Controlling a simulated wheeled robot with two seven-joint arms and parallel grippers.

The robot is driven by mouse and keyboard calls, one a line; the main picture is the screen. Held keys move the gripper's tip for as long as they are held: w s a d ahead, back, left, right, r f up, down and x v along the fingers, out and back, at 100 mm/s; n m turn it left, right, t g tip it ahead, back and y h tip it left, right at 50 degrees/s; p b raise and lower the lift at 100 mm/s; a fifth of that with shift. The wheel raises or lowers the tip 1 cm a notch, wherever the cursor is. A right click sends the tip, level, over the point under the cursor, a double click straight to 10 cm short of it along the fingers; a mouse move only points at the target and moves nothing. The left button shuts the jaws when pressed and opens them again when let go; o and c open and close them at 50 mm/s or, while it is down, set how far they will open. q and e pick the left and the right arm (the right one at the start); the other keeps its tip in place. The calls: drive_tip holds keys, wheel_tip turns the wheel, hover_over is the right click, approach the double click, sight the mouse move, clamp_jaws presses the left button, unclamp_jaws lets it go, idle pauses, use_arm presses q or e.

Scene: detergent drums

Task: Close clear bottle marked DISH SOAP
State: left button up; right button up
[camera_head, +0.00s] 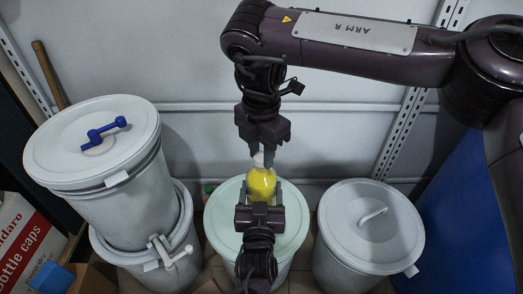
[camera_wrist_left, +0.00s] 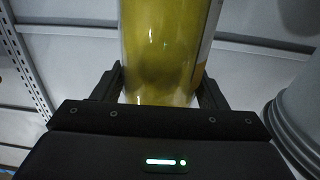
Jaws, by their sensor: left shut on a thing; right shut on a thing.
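A clear bottle of yellow liquid (camera_head: 262,182) is in the middle of the head view, above a drum lid. My left gripper (camera_head: 260,190) is shut on its sides from below in the picture. In the left wrist view the bottle (camera_wrist_left: 165,50) stands between the two fingers, with a pale label edge at its right; no words are readable. My right gripper (camera_head: 260,155) points down at the top of the bottle and is shut on a small whitish cap (camera_head: 258,159). The cap is at the bottle's neck; whether it is seated cannot be told.
A pale green drum lid (camera_head: 223,216) lies below the bottle. A grey lidded drum (camera_head: 365,240) stands right, and two stacked drums (camera_head: 105,205) stand left, the upper lid bearing a blue handle (camera_head: 106,132). A bottle-caps carton (camera_head: 22,238) is at lower left. The wall is close behind.

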drive_tip(key=m, duration=0.4)
drive_tip(key=shift+m, duration=0.3)
drive_tip(key=m, duration=0.6)
drive_tip(key=shift+m, duration=0.3)
drive_tip(key=m, duration=1.1)
drive_tip(key=o, duration=1.1)
drive_tip(key=shift+o, duration=0.2)
wheel_tip(320, 180, up, 12)
